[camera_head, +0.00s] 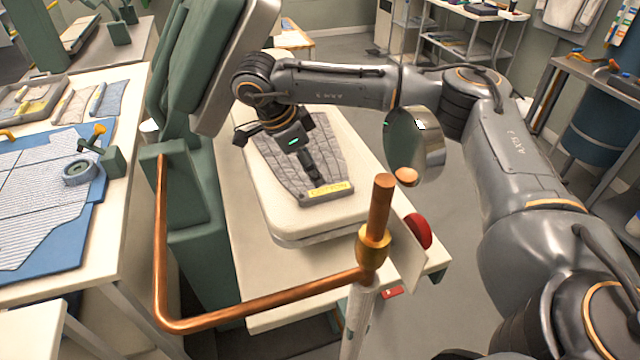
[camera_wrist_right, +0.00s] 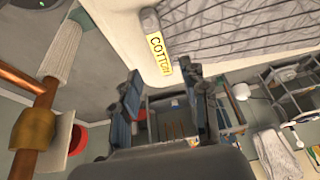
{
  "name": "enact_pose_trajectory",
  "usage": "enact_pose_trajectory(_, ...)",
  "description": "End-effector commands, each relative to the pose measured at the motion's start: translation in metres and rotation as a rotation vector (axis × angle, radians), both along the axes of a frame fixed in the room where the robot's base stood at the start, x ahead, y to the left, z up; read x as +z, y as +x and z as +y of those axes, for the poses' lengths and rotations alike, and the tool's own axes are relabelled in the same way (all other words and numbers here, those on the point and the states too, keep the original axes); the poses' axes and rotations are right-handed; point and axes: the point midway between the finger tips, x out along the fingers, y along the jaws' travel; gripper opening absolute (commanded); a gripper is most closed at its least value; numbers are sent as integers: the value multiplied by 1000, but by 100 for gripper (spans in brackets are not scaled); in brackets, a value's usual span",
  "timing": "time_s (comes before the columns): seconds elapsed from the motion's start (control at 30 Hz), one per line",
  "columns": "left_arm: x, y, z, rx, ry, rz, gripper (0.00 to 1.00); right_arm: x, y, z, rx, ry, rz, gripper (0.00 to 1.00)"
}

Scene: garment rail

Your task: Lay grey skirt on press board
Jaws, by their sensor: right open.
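The grey skirt (camera_head: 272,148) lies spread on the padded press board (camera_head: 262,190), its pleats running lengthwise. A yellow label reading COTTON (camera_head: 328,189) sits at its near edge. My right gripper (camera_head: 308,162) is over the skirt in the head view and partly hides it. In the right wrist view the gripper's two fingers (camera_wrist_right: 163,76) are apart with nothing between them. The skirt (camera_wrist_right: 240,28) and label (camera_wrist_right: 157,45) show beyond the fingertips. I cannot tell if a finger touches the cloth. My left gripper is not in view.
The press's raised upper plate (camera_head: 228,70) stands at the board's left. A copper pipe (camera_head: 250,305) with a brass collar (camera_head: 373,248) runs in front. A table at left holds a striped garment (camera_head: 40,200) on a blue mat.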

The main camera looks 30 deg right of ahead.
Motion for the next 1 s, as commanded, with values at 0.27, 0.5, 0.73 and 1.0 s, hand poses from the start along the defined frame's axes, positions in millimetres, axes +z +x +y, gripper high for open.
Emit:
enact_pose_trajectory(0.27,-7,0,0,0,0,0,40,39,3,16,-1,1,-2,45)
enact_pose_trajectory(0.5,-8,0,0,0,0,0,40,45,3,18,0,0,1,45)
enact_pose_trajectory(0.73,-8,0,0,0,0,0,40,45,3,18,0,0,1,45)
enact_pose_trajectory(1.0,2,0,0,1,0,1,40,54,3,18,0,0,0,45)
